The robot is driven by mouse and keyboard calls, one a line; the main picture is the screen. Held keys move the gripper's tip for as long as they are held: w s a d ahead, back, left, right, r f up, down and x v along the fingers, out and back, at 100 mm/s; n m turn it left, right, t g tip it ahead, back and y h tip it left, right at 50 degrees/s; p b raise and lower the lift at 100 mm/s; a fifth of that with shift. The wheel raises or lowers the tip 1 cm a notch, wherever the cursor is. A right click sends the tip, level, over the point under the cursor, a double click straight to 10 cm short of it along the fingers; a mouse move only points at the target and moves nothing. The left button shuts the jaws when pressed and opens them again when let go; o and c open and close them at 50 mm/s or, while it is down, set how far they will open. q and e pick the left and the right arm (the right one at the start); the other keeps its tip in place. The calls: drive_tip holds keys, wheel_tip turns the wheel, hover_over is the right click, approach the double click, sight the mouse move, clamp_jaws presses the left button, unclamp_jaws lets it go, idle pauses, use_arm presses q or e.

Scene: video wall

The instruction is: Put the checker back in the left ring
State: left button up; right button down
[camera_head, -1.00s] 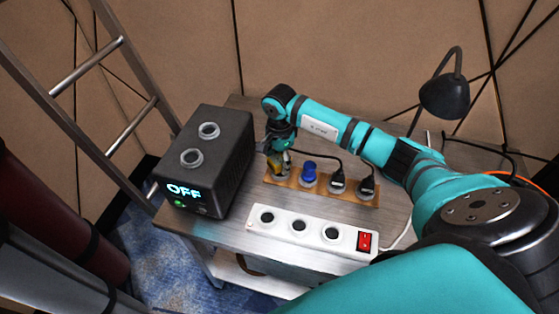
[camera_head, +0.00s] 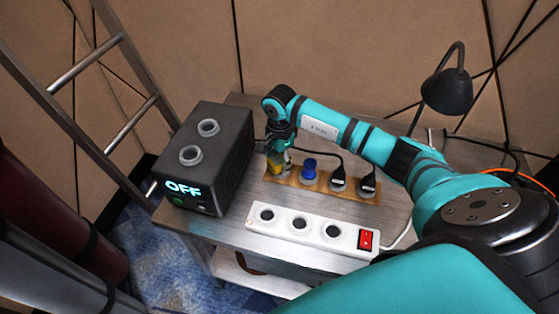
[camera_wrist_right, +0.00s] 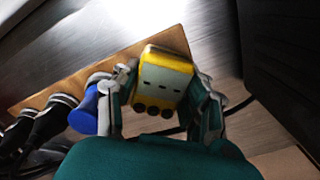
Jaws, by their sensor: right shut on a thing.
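The yellow checker (camera_head: 276,164), with a pale face and dark round marks in the right wrist view (camera_wrist_right: 165,72), is at the left end of the wooden strip (camera_head: 322,186). My right gripper (camera_head: 279,157) is shut on it from above, with one finger on each side in the right wrist view (camera_wrist_right: 162,100). The left ring is hidden under the checker and fingers, so I cannot tell whether the checker sits inside it. My left gripper is out of view.
A blue plug (camera_head: 309,169) and two black plugs (camera_head: 339,179) stand close by on the strip. A white power strip (camera_head: 315,234) with a red switch lies in front. A black box (camera_head: 207,158) reading OFF stands left; a lamp (camera_head: 447,92) stands right.

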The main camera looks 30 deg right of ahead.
drive_tip(key=shift+f, duration=0.3)
drive_tip(key=shift+c, duration=1.1)
unclamp_jaws()
drive_tip(key=shift+r, duration=0.15)
drive_tip(key=shift+r+p, duration=1.5)
drive_tip(key=shift+r, duration=1.45)
drive_tip(key=shift+f, duration=0.1)
